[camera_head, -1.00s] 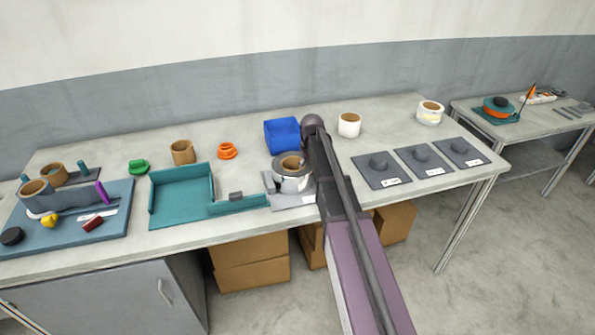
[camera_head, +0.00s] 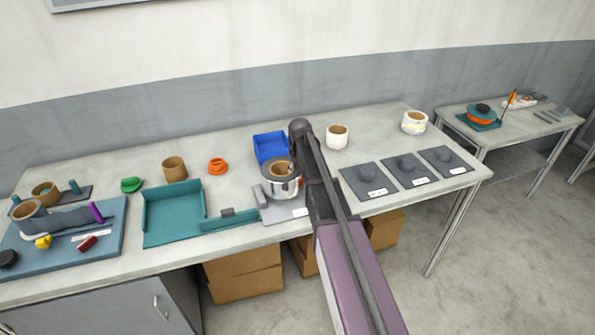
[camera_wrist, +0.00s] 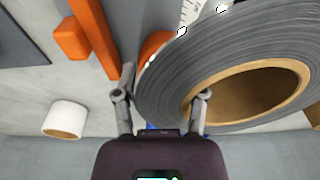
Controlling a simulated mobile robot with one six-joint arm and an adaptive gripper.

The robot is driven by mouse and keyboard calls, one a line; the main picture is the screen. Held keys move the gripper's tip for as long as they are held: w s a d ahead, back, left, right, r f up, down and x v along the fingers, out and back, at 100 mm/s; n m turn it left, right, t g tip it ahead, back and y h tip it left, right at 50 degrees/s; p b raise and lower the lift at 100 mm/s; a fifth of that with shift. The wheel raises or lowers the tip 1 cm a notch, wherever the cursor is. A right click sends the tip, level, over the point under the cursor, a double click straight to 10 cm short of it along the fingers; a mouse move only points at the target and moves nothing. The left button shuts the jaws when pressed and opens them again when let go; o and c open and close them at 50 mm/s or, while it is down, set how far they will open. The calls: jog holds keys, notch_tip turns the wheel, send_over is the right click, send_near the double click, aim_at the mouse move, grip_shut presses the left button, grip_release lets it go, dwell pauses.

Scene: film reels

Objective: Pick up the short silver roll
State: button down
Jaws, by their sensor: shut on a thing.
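The short silver roll (camera_head: 284,187), with a brown cardboard core, is at the middle of the bench above a grey plate (camera_head: 291,212). In the wrist view the roll (camera_wrist: 205,60) fills the upper right. My gripper (camera_wrist: 160,95) is shut on its wall, one finger along the outer side and the other at the core opening. In the head view my arm hides the fingers and part of the roll's right side. The gap under the roll is hard to judge.
A blue bin (camera_head: 270,147) stands behind the roll and a teal tray (camera_head: 172,212) lies to the left. A white roll (camera_head: 337,138) and dark pads (camera_head: 405,168) with knobs are to the right. In the wrist view an orange bar (camera_wrist: 95,38) is left of the roll.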

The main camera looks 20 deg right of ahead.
jog(key=shift+r+p, duration=2.2)
jog(key=shift+r, duration=0.4)
jog(key=shift+s, duration=0.2)
